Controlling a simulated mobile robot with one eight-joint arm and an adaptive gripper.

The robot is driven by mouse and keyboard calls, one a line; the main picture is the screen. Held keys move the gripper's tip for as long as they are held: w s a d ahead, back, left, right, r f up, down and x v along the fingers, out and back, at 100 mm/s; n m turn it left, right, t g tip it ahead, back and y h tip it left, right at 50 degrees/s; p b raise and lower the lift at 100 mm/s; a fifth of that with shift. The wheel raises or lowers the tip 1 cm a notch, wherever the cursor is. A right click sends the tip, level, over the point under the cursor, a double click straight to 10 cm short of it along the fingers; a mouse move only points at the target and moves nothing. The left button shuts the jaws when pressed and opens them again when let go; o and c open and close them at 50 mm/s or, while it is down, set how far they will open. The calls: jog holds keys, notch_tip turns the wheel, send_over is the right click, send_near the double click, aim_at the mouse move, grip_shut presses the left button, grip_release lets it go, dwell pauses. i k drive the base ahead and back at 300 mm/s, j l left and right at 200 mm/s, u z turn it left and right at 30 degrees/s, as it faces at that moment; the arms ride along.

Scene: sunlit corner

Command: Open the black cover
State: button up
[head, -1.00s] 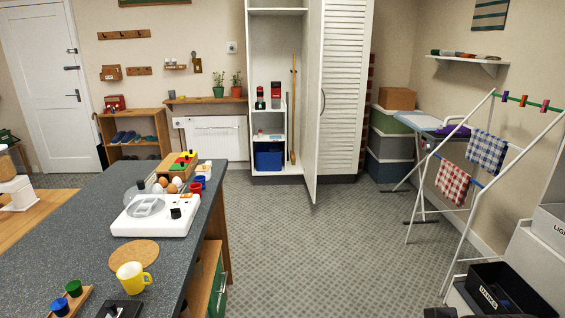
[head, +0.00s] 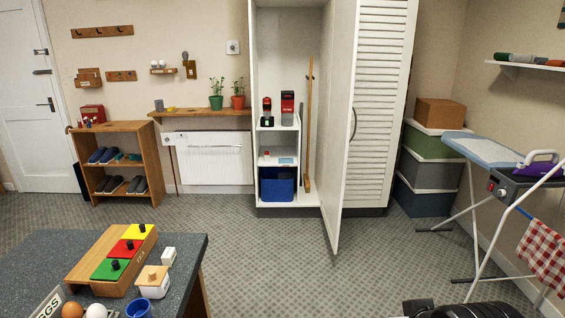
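I see no black cover that I can pick out for certain in the head view. A wooden box (head: 112,262) on the dark counter has a green lid (head: 110,269), a red lid (head: 127,248) and a yellow lid (head: 139,231), each with a black knob and each lying flat. My gripper's fingers are not visible. Black parts at the bottom edge, right of centre, seem to be mine.
The counter (head: 40,258) fills the lower left, with a blue cup (head: 138,308), a small white pot (head: 153,281) and eggs. Open floor (head: 270,280) lies ahead. A tall cupboard door (head: 340,130) stands open. An ironing board (head: 448,145) is at right.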

aim_at(286, 94)
jog(key=i, duration=2.2)
